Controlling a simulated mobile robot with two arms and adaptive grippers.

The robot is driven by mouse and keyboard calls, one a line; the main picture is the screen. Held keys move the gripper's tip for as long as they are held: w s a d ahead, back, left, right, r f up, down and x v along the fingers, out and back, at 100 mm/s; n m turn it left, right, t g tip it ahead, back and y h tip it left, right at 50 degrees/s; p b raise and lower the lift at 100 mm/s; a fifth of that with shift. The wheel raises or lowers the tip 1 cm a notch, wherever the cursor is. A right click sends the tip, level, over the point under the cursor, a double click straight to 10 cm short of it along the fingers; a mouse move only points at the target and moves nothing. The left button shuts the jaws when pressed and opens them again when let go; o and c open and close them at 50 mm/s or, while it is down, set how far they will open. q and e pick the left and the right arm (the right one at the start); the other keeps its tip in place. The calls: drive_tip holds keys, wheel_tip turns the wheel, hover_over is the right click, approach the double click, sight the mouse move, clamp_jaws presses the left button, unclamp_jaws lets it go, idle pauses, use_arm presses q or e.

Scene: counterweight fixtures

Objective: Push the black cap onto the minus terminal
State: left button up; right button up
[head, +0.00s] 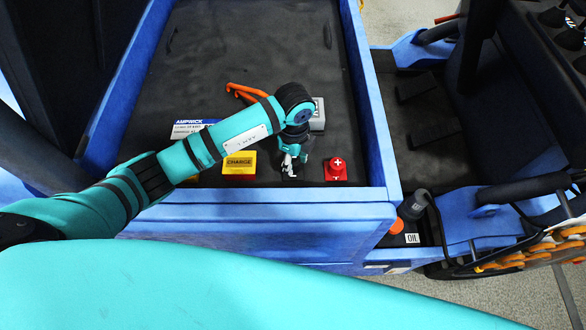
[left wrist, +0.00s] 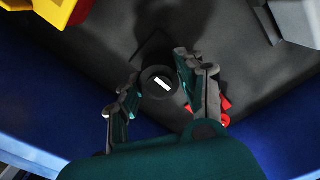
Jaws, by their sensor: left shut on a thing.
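My left gripper (head: 290,165) points down over the dark tray floor near its front edge. In the left wrist view, a round black cap (left wrist: 160,84) with a white minus bar on top sits between its two fingers, and the gripper is shut on it. The minus terminal cannot be made out; whether the cap touches anything below is hidden. A red cap with a white plus (head: 336,169) stands just right of the gripper, and part of it shows behind the right finger in the wrist view (left wrist: 224,106). My right gripper is not in view.
A yellow CHARGE block (head: 240,164) stands left of the gripper and a grey block (head: 318,114) behind it. An orange tool (head: 250,92) and an AMPWICK label (head: 193,127) lie farther back. The blue tray wall (head: 250,204) runs in front. The tray's back is mostly clear.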

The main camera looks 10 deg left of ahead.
use_arm(q)
drive_tip(key=shift+f+b, duration=0.7)
drive_tip(key=shift+f, duration=0.25)
drive_tip(key=o, duration=0.8)
drive_tip(key=shift+o, duration=0.2)
drive_tip(key=shift+r, duration=0.1)
wheel_tip(320, 180, up, 12)
drive_tip(key=shift+f, duration=0.1)
